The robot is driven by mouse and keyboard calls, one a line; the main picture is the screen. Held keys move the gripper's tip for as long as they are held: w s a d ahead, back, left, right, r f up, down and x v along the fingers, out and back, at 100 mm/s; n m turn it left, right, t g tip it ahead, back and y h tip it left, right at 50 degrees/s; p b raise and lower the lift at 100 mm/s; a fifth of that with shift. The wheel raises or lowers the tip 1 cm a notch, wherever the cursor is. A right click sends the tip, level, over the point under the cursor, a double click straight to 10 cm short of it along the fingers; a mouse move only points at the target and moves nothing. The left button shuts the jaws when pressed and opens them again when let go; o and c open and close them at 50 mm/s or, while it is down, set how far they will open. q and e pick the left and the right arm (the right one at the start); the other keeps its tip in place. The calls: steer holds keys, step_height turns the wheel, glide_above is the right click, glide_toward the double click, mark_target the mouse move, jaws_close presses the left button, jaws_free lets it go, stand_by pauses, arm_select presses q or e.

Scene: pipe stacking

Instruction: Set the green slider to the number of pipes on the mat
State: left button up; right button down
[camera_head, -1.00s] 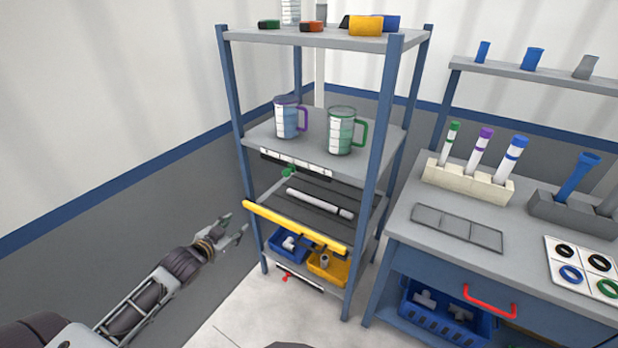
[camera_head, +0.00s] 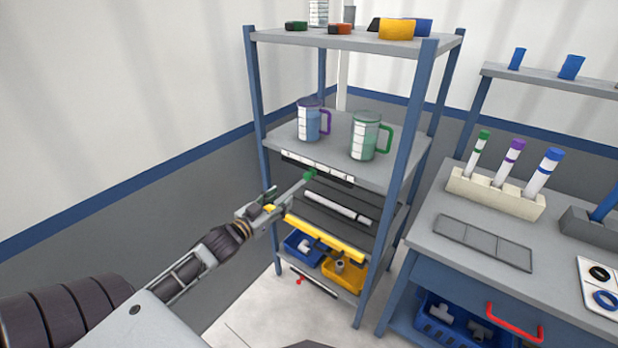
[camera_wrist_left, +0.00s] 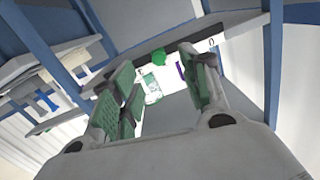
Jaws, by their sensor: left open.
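The green slider (camera_head: 309,175) sits on a black-and-white scale strip (camera_head: 330,174) along the front edge of the shelf with the jugs. It also shows as a green knob in the left wrist view (camera_wrist_left: 159,58), beyond my fingers and between them in the picture. My left gripper (camera_head: 291,187) is open and empty, with one fingertip close to the slider. I cannot tell whether they touch. A light grey pipe (camera_head: 337,208) lies on the dark mat (camera_head: 372,211) on the shelf below; part of the mat is hidden. My right gripper is out of view.
A yellow bar (camera_head: 325,238) runs along the mat shelf's front. A purple-handled jug (camera_head: 309,122) and a green-handled jug (camera_head: 364,138) stand above the strip. Blue shelf posts (camera_head: 395,180) flank the shelves. A workbench (camera_head: 450,235) stands at right.

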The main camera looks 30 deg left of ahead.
arm_select(q)
steer(key=shift+d+r+n+t, duration=0.3)
steer(key=shift+d+r+n, duration=0.05)
steer(key=shift+r+n, duration=0.25)
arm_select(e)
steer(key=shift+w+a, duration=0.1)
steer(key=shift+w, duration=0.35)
arm_select(q)
steer(key=shift+w, duration=0.15)
glide_toward(305, 178)
steer(key=shift+w, duration=1.1)
steer(key=shift+w+d+r+b, duration=0.1)
steer(key=shift+w+b, duration=0.05)
steer(key=shift+w, duration=0.65)
steer(key=shift+w+d+r+b, duration=0.1)
steer(key=shift+w+d+b, duration=0.05)
steer(key=shift+w, duration=0.65)
steer(key=shift+w+d+f, duration=0.1)
steer(key=shift+w, duration=1.5)
steer(key=shift+w+d, duration=0.1)
steer(key=shift+w, duration=0.95)
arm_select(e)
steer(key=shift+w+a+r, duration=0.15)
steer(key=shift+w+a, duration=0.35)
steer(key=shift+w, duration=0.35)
